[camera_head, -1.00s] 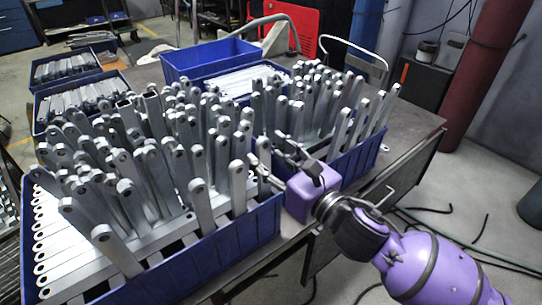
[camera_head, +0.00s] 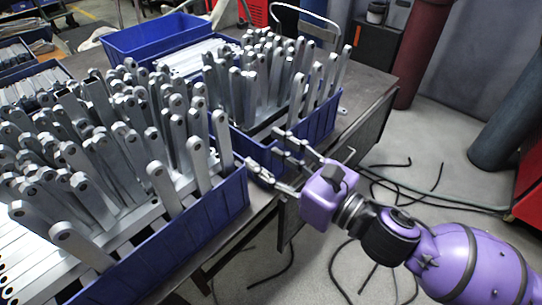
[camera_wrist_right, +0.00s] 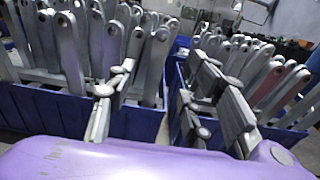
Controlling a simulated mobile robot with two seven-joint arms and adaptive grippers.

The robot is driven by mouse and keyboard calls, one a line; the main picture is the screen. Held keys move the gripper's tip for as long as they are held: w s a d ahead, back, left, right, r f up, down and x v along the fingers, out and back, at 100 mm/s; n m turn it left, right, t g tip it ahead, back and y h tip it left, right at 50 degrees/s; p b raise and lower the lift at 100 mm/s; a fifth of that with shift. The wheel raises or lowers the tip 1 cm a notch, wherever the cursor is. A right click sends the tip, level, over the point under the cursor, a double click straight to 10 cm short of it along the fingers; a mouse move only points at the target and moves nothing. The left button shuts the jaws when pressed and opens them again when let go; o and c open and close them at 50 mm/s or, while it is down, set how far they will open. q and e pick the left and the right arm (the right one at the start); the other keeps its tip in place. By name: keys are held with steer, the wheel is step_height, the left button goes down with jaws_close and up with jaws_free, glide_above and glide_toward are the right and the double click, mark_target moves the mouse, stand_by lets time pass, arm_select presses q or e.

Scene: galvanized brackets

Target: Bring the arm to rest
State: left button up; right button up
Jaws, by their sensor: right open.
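My right gripper (camera_head: 268,157) is at the right edge of the table, in front of the gap between two blue bins of brackets. Its two fingers are spread apart with nothing between them. In the right wrist view the open fingers (camera_wrist_right: 160,100) point at the bins. Grey galvanized brackets (camera_head: 170,150) stand in the near blue bin (camera_head: 190,225), and more brackets (camera_head: 262,85) stand in the farther blue bin (camera_head: 322,120). My left gripper does not show.
An empty blue bin (camera_head: 150,38) stands at the back of the table (camera_head: 368,84). Black cables (camera_head: 400,185) lie on the floor at the right. A red column (camera_head: 425,50) stands behind. The floor right of the table is mostly free.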

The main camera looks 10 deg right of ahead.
stand_by(0.7)
steer(key=s+d+f+m+g+h+p, duration=0.1)
steer(key=s+d+f+m+h+p, duration=0.3)
steer(key=f+m, duration=0.85)
steer(key=w+d+f+m+g+h+b, duration=0.1)
steer(key=d+f+m+h, duration=0.35)
steer(key=m, duration=1.35)
arm_select(q)
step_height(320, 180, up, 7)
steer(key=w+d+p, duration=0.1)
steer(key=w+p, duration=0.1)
steer(key=p, duration=0.1)
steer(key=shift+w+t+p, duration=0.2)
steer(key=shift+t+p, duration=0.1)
steer(key=shift+p, duration=0.05)
arm_select(e)
steer(key=s+d+f+m+g+h, duration=0.1)
steer(key=s+f+m+g, duration=0.1)
steer(key=s+f+m, duration=0.4)
steer(key=s+d+f+m+g, duration=0.1)
steer(key=s+f+m, duration=0.5)
steer(key=s, duration=1.1)
step_height(320, 180, down, 4)
steer(key=shift+d+f+g+h, duration=0.25)
steer(key=shift+d+g+h, duration=0.1)
steer(key=shift+g, duration=0.15)
